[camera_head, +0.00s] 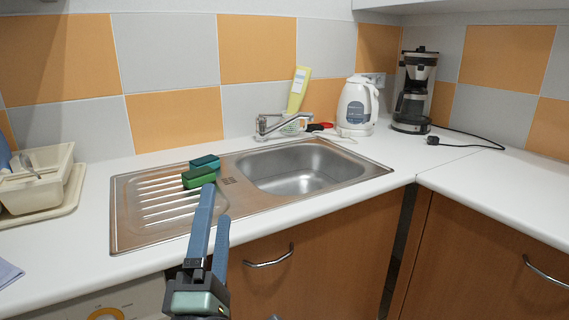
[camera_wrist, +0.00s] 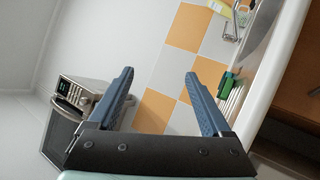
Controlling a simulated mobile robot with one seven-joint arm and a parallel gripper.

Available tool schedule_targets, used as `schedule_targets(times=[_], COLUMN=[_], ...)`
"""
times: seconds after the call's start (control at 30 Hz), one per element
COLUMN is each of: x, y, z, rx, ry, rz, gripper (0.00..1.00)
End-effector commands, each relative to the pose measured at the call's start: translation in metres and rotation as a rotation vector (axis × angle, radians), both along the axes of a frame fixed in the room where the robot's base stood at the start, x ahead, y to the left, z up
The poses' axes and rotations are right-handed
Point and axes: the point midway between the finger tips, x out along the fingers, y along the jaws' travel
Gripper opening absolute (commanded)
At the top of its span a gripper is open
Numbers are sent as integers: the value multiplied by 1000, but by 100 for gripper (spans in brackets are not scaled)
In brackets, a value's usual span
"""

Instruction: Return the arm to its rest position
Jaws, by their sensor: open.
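My gripper (camera_head: 215,215) is in front of the counter at the sink's drainboard in the head view, its two blue-grey fingers pointing up and away. In the wrist view my gripper (camera_wrist: 160,80) has its fingers spread wide with nothing between them. Two green sponges lie on the drainboard: a darker one (camera_head: 204,161) behind a brighter one (camera_head: 198,177), just beyond the fingertips. They also show small at the right of the wrist view, beside the right finger.
A steel sink (camera_head: 300,175) is set in the white counter, with a faucet (camera_head: 275,123) behind it. A kettle (camera_head: 356,106) and a coffee maker (camera_head: 414,90) stand at the back right. A dish rack (camera_head: 35,185) is at left. In the wrist view, an oven-like appliance (camera_wrist: 75,110) is at left.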

Motion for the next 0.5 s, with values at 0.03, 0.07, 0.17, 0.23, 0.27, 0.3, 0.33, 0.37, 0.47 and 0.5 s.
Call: schedule_targets(times=[0.03,0.07,0.17,0.23,0.27,0.3,0.33,0.37,0.47,0.5], x=[-5,-10,-30,-49,-58,-70,-80,-91,-128,-131], y=[-22,-35,-68,-83,-88,-93,-96,-99,-102,-101], z=[40,60,120,156,170,187,200,212,247,265], rx=[182,295,645,852,931,1027,1094,1153,1323,1350], ry=[-49,-73,-150,-195,-210,-228,-238,-246,-250,-238], rz=[48,88,262,409,476,566,636,706,949,983], gripper=[83,83,83,83,83,83,83,83,83,83])
